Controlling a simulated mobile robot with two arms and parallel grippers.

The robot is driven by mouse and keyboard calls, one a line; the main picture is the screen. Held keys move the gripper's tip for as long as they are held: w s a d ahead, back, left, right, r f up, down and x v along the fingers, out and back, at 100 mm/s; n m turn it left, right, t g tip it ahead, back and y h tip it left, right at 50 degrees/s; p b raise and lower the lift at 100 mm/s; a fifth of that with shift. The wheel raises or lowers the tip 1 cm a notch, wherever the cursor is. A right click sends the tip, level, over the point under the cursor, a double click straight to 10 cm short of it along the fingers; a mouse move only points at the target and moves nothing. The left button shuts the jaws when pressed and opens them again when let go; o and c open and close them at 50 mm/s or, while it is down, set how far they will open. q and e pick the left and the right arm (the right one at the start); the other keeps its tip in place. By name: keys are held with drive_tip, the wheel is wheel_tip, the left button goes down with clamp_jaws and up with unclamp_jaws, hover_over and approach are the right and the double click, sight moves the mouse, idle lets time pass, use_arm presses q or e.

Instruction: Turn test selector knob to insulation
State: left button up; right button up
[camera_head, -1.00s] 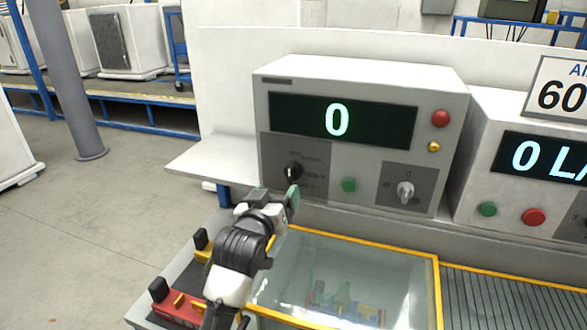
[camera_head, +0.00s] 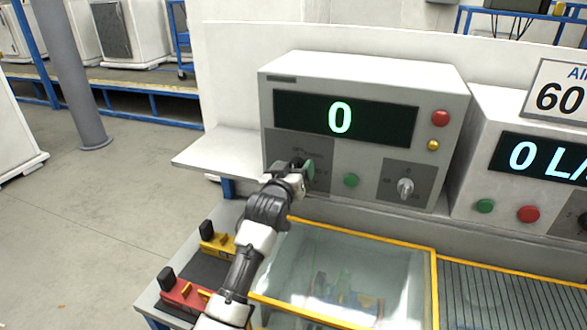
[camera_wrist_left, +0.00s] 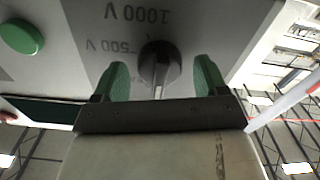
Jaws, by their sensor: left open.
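The black test selector knob (camera_wrist_left: 160,66) shows in the left wrist view on a dark grey dial panel with "500 V" and "1000 V" markings. In the head view the dial panel (camera_head: 283,150) is at the lower left of the grey tester (camera_head: 365,80), and my gripper mostly hides the knob. My left gripper (camera_head: 300,172) is in front of the knob. In the left wrist view its green fingertips (camera_wrist_left: 160,80) stand open on either side of the knob, with gaps between. I cannot tell the knob's exact setting. My right gripper is not in view.
A green button (camera_head: 351,180) and a second silver knob (camera_head: 405,188) are to the right on the same tester. A yellow-framed clear cover (camera_head: 345,265) lies below. Red (camera_head: 183,292) and yellow (camera_head: 215,240) clamps stand at the lower left.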

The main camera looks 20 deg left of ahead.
use_arm(q)
drive_tip(key=c, duration=0.9)
drive_tip(key=m+p, duration=0.1)
drive_tip(key=m, duration=0.3)
drive_tip(key=shift+d+m, duration=0.1)
drive_tip(key=shift+m, duration=0.2)
drive_tip(key=m+p, duration=0.1)
drive_tip(key=m, duration=0.4)
drive_tip(key=shift+d+m, duration=0.1)
drive_tip(key=shift+m, duration=0.2)
drive_tip(key=m+p, duration=0.1)
drive_tip(key=m, duration=0.3)
drive_tip(key=shift+m, duration=0.3)
drive_tip(key=m+p, duration=0.1)
drive_tip(key=m, duration=0.3)
drive_tip(key=shift+d+f+m, duration=0.1)
drive_tip(key=shift+f+m, duration=0.05)
drive_tip(key=shift+m, duration=0.25)
